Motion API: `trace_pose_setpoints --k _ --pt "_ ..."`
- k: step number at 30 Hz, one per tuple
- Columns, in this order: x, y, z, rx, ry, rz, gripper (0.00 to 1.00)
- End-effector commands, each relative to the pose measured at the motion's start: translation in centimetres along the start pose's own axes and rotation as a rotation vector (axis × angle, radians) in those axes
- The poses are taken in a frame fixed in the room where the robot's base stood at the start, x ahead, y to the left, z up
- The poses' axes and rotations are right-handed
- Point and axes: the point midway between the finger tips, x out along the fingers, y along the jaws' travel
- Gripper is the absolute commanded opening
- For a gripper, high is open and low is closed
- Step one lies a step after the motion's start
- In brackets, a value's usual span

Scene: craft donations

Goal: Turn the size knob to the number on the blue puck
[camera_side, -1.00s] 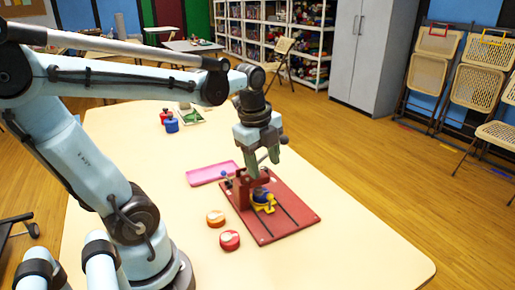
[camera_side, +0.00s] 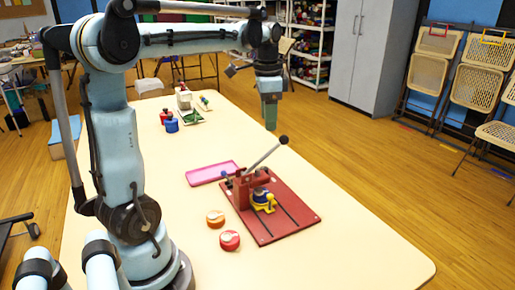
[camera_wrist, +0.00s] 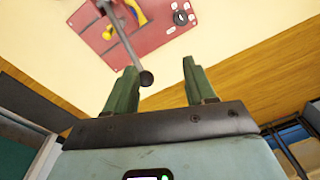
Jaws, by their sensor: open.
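A red press board (camera_side: 290,226) lies on the table, with a grey lever (camera_side: 262,158) ending in a black ball. A blue puck-like piece (camera_side: 261,194) sits in a yellow holder on the board; no number is readable on it. In the wrist view, a dark round dial (camera_wrist: 180,18) with a pale ring, which looks like the size knob, is on the board; its setting is too small to read. My gripper (camera_side: 271,127) is above the table, beyond the board. In the wrist view my gripper (camera_wrist: 159,66) is open and empty, the lever's ball appearing between its fingers.
An orange-topped puck (camera_side: 215,219) and a red puck (camera_side: 229,240) stand left of the board. A pink tray (camera_side: 213,174) lies behind it. Blue (camera_side: 171,123) and red (camera_side: 164,117) containers stand farther back. The table's right side is clear.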

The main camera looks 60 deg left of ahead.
Motion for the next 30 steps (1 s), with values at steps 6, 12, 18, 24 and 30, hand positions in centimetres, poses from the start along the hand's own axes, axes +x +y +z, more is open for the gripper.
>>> trace_pose_setpoints --k 6,12,18,24,30 --pt "1.4 -5.1 -0.2 -0.416 -0.050 0.020 0.55" --pt "4.6 -5.8 0.0 -0.513 -0.061 0.022 0.55" --pt "7.0 -5.6 0.1 -0.511 -0.061 0.022 0.55" --pt "8.4 -5.5 0.1 -0.510 -0.060 0.022 0.55" --pt "11.6 -5.4 0.3 -0.509 -0.060 0.022 0.55"
